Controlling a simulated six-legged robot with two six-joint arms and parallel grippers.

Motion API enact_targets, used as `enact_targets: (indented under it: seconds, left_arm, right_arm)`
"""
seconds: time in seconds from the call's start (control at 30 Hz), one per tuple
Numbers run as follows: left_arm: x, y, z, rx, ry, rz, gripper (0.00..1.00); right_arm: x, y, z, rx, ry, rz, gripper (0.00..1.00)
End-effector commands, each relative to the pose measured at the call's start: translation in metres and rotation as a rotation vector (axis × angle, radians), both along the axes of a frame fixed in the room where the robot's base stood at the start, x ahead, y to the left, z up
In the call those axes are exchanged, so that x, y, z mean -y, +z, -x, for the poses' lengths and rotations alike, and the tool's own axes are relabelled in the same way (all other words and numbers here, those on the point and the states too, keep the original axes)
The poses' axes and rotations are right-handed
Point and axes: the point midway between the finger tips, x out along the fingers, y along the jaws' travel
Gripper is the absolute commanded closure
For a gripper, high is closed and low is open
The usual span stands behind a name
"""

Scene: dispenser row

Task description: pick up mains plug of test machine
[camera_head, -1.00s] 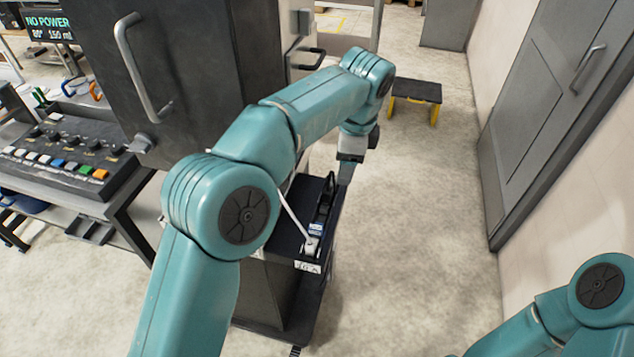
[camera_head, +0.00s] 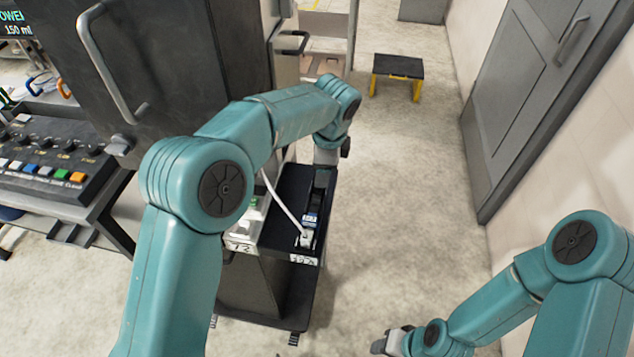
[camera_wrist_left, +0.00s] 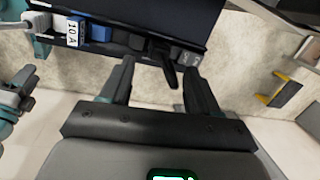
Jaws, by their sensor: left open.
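A white plug (camera_head: 304,239) on a white cable sits at the near end of a black strip on the black cart top (camera_head: 281,215). A blue part lies just beyond it. In the left wrist view, a white plug-like piece (camera_wrist_left: 22,24) shows at the upper left, beside a "10 A" label (camera_wrist_left: 72,31) and a blue block (camera_wrist_left: 99,32). My left gripper (camera_wrist_left: 160,75) is open and empty, its fingers spread near a black lever-like part (camera_wrist_left: 163,60), right of the plug. My right gripper (camera_head: 385,343) is low in the head view; its jaws are unclear.
A dark cabinet door with a handle (camera_head: 105,65) stands left of the cart. A button console (camera_head: 50,160) is at the far left. A black and yellow step stool (camera_head: 398,68) stands behind on the floor. A grey door (camera_head: 525,100) is at right. Floor right of the cart is clear.

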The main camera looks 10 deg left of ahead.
Motion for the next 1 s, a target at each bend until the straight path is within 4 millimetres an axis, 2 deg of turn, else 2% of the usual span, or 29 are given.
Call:
enact_targets:
  seconds: [0.33, 0.6, 0.63, 0.67, 0.8, 1.0]
  left_arm:
    - [-0.011, -0.046, -0.006, -0.003, 0.0, -0.001, 0.39]
    - [-0.012, -0.052, -0.007, -0.001, 0.001, 0.001, 0.39]
    - [-0.012, -0.052, -0.007, -0.001, 0.001, 0.001, 0.43]
    - [-0.012, -0.052, -0.007, -0.001, 0.0, 0.001, 0.53]
    - [-0.012, -0.052, -0.008, -0.001, 0.0, 0.0, 0.99]
    - [-0.012, -0.052, -0.007, 0.0, 0.001, 0.001, 1.0]
  right_arm:
    - [0.0, 0.014, 0.0, 0.0, 0.0, 0.0, 0.57]
    - [0.0, 0.014, 0.0, 0.0, -0.001, 0.0, 0.57]
    - [0.0, 0.014, 0.0, 0.0, -0.001, 0.0, 0.57]
    - [0.0, 0.014, 0.0, 0.0, -0.001, 0.0, 0.57]
    - [0.0, 0.014, 0.0, 0.0, -0.001, 0.0, 0.57]
    - [0.0, 0.014, 0.0, 0.0, -0.001, 0.0, 0.57]
